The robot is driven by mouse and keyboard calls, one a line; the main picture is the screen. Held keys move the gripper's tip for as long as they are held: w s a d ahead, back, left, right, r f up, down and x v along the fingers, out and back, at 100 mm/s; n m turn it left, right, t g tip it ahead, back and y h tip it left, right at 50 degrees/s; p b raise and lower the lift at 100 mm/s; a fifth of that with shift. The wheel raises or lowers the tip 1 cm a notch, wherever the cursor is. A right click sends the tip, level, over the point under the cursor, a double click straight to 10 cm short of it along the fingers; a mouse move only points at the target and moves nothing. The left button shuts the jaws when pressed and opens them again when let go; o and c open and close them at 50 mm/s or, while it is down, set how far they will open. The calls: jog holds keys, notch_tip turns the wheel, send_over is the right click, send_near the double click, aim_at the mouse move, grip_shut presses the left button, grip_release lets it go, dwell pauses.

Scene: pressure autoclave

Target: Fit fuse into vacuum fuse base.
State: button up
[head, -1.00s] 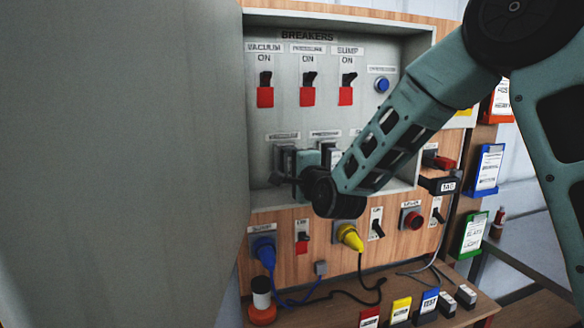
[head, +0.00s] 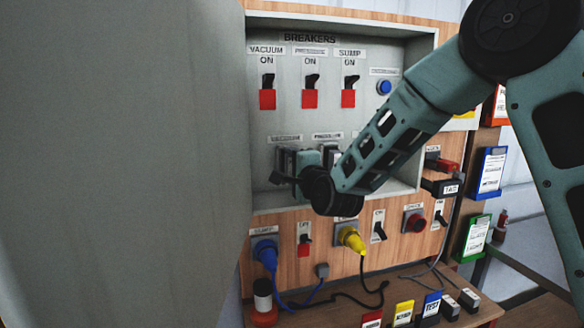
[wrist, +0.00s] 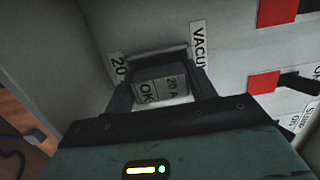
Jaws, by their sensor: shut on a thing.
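My gripper (wrist: 162,80) is shut on the fuse (wrist: 160,88), a dark block with white labels reading "OK" and "20 A". In the head view my gripper (head: 288,178) is at the panel's lower left, below the label of the vacuum fuse base (head: 286,158). The fuse is hidden there behind my wrist. In the wrist view the fuse faces the grey panel beside a label starting "VACU" (wrist: 198,44) and a "20" label (wrist: 118,66). The base is mostly hidden behind the fuse and fingers, so I cannot tell how deep the fuse sits.
Breakers with red parts (head: 310,98) are above my gripper. A large grey door (head: 120,160) stands close on the left. Blue (head: 265,253) and yellow (head: 351,238) plugs with cables are below. Several fuse-like blocks (head: 450,307) stand on the wooden shelf.

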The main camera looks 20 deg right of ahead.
jog(key=o, duration=1.1)
jog(key=s+b, duration=0.2)
jog(key=s, duration=0.3)
jog(key=s+d+b, duration=0.1)
jog(key=s+b, duration=0.1)
jog(key=s, duration=0.4)
jog(key=s+d+b, duration=0.1)
jog(key=s+b, duration=0.1)
jog(key=s, duration=0.4)
jog(key=shift+s+d, duration=0.1)
jog(key=shift+s, duration=0.05)
jog(key=s+a+f+n+g+y, duration=0.2)
jog(key=s+a+f+n+g, duration=0.85)
jog(key=f+n, duration=0.3)
jog(key=s+f+n+g+h, duration=0.1)
jog(key=s+f+n+g, duration=0.1)
jog(key=s, duration=0.3)
jog(key=s+d+f+n+g+h, duration=0.1)
jog(key=s+f+n+g, duration=0.1)
jog(key=s+n, duration=0.3)
jog(key=s+d+f+n+g+h, duration=0.1)
jog(key=s+f+n+g, duration=0.1)
jog(key=s, duration=0.5)
jog(key=shift+n+g+h, duration=0.3)
jog(key=shift+n+g, duration=0.35)
jog(key=shift+n, duration=0.3)
